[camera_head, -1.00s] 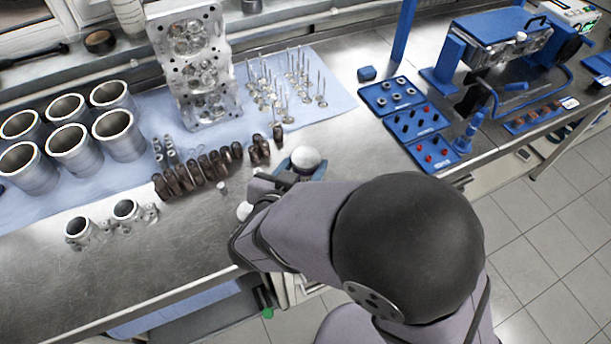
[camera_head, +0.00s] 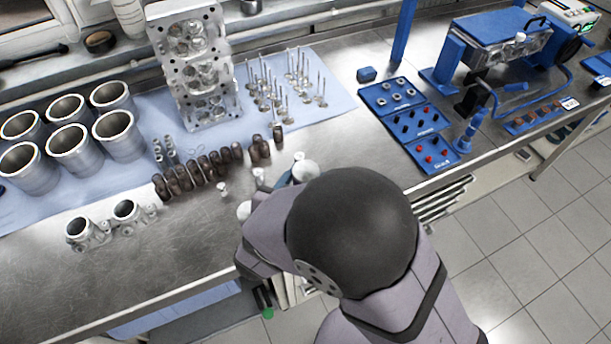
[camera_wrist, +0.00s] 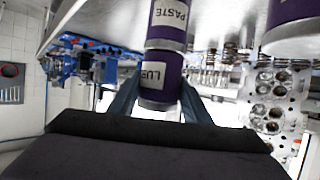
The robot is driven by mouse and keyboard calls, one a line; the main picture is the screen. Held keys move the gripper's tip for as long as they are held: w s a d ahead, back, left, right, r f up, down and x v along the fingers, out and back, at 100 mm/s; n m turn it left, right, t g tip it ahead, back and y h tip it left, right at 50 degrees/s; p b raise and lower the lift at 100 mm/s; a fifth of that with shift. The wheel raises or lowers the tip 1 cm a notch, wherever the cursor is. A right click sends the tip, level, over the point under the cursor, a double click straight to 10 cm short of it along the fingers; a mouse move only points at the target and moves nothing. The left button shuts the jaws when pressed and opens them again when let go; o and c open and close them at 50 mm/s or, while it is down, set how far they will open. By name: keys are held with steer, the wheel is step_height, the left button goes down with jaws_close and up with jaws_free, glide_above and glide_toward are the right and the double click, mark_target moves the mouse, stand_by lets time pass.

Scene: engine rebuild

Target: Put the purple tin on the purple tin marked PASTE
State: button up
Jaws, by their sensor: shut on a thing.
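My gripper (camera_wrist: 157,100) has blue fingers closed on either side of a purple tin with a white label reading LUBE (camera_wrist: 158,80) in the wrist view. A purple tin marked PASTE (camera_wrist: 167,28) is in line with it, directly above it in that picture. Their ends look touching or nearly so; I cannot tell if there is a gap. In the head view a round pale lid (camera_head: 306,171) shows beside my wrist. My arm hides most of the gripper and the tins there.
Another purple tin (camera_wrist: 292,14) is at the wrist view's upper right. In the head view, dark parts (camera_head: 200,172) stand in a row left of my gripper. The cylinder head (camera_head: 195,65), valves (camera_head: 290,85) and blue trays (camera_head: 415,125) stand farther back. Bare bench lies front left.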

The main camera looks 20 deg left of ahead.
steer(key=o, duration=1.3)
steer(key=shift+f, duration=0.1)
steer(key=shift+s+r, duration=0.35)
steer(key=shift+s, duration=0.15)
steer(key=b+v, duration=0.1)
steer(key=v, duration=1)
